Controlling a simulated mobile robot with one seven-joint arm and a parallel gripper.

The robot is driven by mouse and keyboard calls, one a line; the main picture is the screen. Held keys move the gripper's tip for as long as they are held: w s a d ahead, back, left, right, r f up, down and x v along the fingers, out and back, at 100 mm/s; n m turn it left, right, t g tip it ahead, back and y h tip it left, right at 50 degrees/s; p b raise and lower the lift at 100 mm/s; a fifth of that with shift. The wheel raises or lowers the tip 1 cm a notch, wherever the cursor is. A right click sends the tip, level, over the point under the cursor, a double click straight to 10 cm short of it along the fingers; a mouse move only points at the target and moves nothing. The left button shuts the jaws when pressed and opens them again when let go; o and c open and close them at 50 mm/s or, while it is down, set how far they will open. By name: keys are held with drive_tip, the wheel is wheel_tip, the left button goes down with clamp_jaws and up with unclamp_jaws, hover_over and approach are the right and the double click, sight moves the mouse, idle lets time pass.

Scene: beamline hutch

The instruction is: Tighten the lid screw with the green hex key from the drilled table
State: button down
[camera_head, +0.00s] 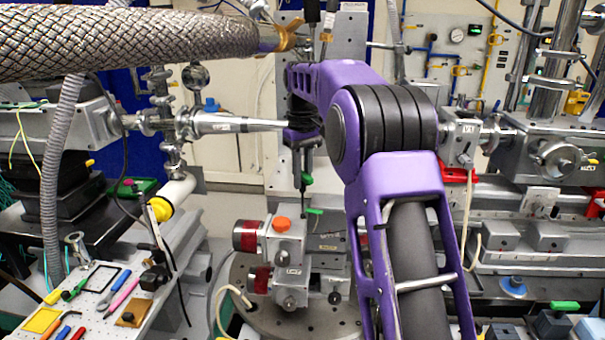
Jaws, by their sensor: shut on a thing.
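My gripper (304,174) points down at the end of my purple arm, in the middle of the head view. It is small and partly dark here, and it is shut on a slim tool with a green part, which looks like the green hex key (308,180). A thin dark shaft runs down from it, above the grey stage boxes. The drilled table (98,326) is at the lower left and carries several hand tools, including another green-handled one (75,289). I cannot make out the lid screw; whether the shaft touches anything is unclear.
A grey box with an orange knob (282,225) stands below and left of my gripper, on a round drilled plate (325,318). A steel beam pipe (235,124) lies just left of my wrist. A braided hose (130,42) crosses the upper left. Grey equipment fills the right.

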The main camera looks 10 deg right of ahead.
drive_tip(key=shift+n, duration=0.8)
drive_tip(key=n, duration=0.3)
drive_tip(key=shift+n, duration=0.3)
drive_tip(key=n, duration=0.4)
drive_tip(key=shift+f, duration=0.6)
idle(0.3)
